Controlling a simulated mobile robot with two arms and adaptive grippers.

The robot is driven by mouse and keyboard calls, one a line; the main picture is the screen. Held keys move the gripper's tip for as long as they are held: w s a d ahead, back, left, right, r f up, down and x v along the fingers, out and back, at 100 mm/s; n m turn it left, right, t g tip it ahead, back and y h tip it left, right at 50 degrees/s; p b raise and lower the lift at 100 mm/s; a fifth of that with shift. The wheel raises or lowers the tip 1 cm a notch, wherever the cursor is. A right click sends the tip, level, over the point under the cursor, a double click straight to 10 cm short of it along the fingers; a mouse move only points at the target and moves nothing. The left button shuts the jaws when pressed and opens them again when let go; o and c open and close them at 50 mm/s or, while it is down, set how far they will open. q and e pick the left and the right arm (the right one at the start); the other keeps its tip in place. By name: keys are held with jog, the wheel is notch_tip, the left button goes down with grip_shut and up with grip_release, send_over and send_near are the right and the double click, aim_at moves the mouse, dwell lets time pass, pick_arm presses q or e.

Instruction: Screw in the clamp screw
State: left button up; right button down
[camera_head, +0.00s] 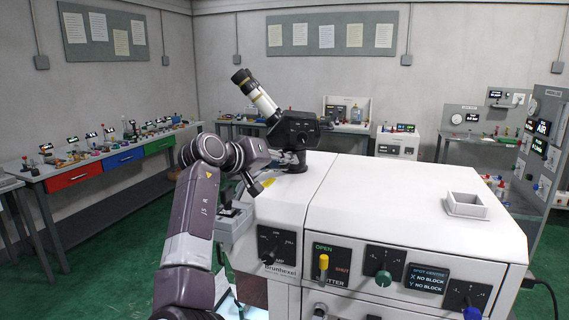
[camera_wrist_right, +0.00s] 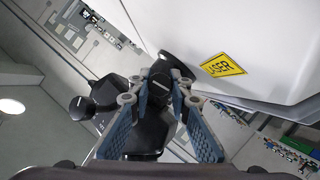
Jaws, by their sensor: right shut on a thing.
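In the right wrist view, the blue-padded fingers of my right gripper (camera_wrist_right: 159,101) are shut on a black knob, which I take for the clamp screw (camera_wrist_right: 158,82). Its thread and the hole under it are hidden. The fingers sit close to the white housing with a yellow LASER label (camera_wrist_right: 222,65). A dark ball-ended part (camera_wrist_right: 80,105) shows left of the fingers. My left gripper is not in view.
A black microscope head (camera_head: 297,130) with a pale tube stands on the machine, just behind the gripper. The front panel carries a yellow handle (camera_head: 323,266) and a green knob (camera_head: 383,278). A small open white box (camera_head: 466,205) sits on top. A long bench (camera_head: 100,168) lies left.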

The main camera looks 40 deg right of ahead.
jog(key=shift+s+d+m+t+y, duration=0.1)
jog(key=shift+m+t+y, duration=0.4)
jog(key=shift+m, duration=0.5)
jog(key=shift+m+t+y+b, duration=0.55)
jog(key=shift+m+t, duration=0.25)
jog(key=shift+m, duration=0.4)
jog(key=shift+f+m+t+y+b, duration=0.1)
jog(key=shift+m+t+y+b, duration=0.2)
jog(key=shift+m+t+y, duration=0.5)
jog(key=shift+m+t+b, duration=0.5)
jog(key=shift+m+t, duration=0.5)
jog(key=shift+m, duration=0.4)
